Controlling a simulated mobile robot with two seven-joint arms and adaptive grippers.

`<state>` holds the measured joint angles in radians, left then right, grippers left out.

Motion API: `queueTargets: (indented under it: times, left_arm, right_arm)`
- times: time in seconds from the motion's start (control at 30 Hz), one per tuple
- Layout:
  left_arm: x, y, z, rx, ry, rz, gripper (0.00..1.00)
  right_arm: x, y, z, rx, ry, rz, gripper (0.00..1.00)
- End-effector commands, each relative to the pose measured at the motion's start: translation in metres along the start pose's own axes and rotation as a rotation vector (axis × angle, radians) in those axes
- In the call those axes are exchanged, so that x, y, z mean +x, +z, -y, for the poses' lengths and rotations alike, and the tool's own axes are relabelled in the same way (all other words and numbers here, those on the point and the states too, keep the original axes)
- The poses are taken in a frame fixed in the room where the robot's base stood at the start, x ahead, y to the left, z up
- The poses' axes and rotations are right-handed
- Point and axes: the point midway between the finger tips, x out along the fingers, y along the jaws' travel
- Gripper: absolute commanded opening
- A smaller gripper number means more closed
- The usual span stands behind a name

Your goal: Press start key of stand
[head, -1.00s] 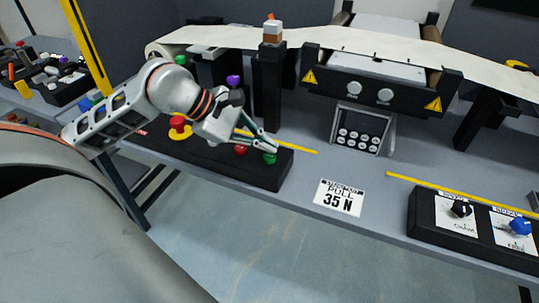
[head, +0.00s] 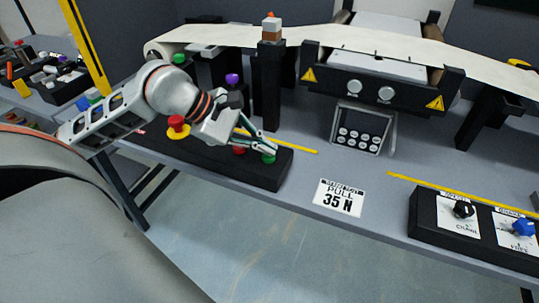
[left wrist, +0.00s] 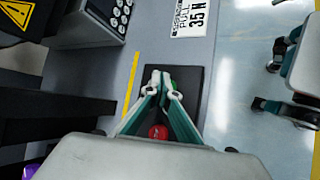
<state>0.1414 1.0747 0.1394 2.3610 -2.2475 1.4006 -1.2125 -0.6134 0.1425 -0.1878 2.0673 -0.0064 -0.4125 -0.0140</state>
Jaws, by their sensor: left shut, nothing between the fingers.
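A black control box (head: 215,166) on the table carries a green button (head: 268,158), a red button (head: 238,150) and a red mushroom button on a yellow base (head: 177,125). My left gripper (head: 273,151) is shut and empty, its tips at the green button. I cannot tell whether they touch it. In the left wrist view the shut left fingertips (left wrist: 160,76) hide the green button, and the red button (left wrist: 158,132) shows between the fingers. My right gripper (left wrist: 266,85) is at the right edge of that view, fingers apart, away from the box.
A conveyor with a pale belt (head: 225,38) runs behind. A panel of round keys (head: 358,130) stands below the conveyor's black frame. A "PULL 35 N" label (head: 339,197) lies on the table. A box with black and blue knobs (head: 430,214) is at the right.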

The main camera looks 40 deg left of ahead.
Motion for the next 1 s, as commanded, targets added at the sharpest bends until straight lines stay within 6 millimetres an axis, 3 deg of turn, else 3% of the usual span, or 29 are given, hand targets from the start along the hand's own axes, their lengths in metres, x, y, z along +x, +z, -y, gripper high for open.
queueTargets:
  times: [1.0]
  left_arm:
    - [0.0035, -0.0025, 0.0024, 0.001, 0.001, 0.000, 0.00]
  right_arm:
    - [0.0012, 0.0061, 0.0021, 0.002, -0.003, 0.008, 0.40]
